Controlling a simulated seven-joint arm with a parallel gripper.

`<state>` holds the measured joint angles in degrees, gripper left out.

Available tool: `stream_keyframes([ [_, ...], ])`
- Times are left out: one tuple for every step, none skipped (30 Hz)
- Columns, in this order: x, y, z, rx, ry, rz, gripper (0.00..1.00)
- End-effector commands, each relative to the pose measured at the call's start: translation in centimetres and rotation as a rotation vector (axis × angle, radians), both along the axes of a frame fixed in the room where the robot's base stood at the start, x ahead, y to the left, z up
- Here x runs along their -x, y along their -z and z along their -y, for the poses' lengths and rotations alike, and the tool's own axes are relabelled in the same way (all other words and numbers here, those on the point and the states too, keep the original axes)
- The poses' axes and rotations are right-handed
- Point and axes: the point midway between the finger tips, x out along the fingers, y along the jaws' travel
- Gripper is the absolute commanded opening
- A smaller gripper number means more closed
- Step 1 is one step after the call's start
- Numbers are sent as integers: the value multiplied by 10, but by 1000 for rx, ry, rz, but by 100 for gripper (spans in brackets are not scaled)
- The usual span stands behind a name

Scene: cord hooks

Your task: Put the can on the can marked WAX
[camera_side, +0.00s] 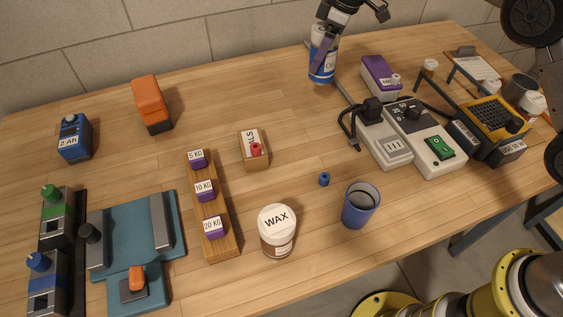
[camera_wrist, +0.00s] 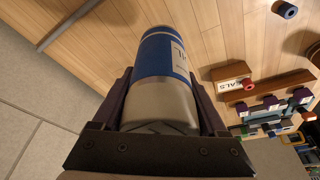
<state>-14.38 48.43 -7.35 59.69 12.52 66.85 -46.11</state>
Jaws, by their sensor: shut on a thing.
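My gripper (camera_side: 325,38) is shut on a blue and white can (camera_side: 320,70) at the back of the table. In the wrist view the can (camera_wrist: 165,60) lies between the two fingers of my gripper (camera_wrist: 163,95), with its blue band and part of a label showing. In the side view I cannot tell for sure whether the can's base touches the table. The can marked WAX (camera_side: 277,232) stands upright near the front edge. It has a white lid with the lettering on top and a brown body. Nothing rests on its lid.
A blue cup (camera_side: 360,206) and a small blue cylinder (camera_side: 324,179) stand right of the WAX can. A wooden block with weights (camera_side: 212,205) is to its left. A SEALS box (camera_side: 253,149) lies behind. Grey devices (camera_side: 405,135) fill the right side. The table's middle is fairly clear.

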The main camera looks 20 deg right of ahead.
Motion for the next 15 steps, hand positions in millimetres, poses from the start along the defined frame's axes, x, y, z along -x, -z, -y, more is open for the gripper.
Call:
stream_keyframes([
  [6, 3, 1, 0, -35, -1, 0],
  [10, 5, 1, -2, -60, -1, 0],
  [16, 8, 2, -1, -95, 0, 0],
  [21, 7, 1, -1, -126, 2, 0],
  [28, 7, 1, -2, -159, 1, 0],
  [38, 4, -4, -3, -211, 3, 0],
  [47, 2, -8, -3, -253, 3, 0],
  [57, -1, -12, -2, -297, 2, 0],
  [69, -6, -17, -2, -353, 4, 0],
  [79, -10, -22, -3, -395, 5, 0],
  [89, -13, -27, -3, -438, 5, 0],
  [104, -19, -34, -3, -495, 3, 0],
  [115, -24, -39, -3, -539, 5, 0],
  [126, -30, -44, -2, -585, 6, 0],
  [143, -36, -50, -2, -645, 4, 0],
])
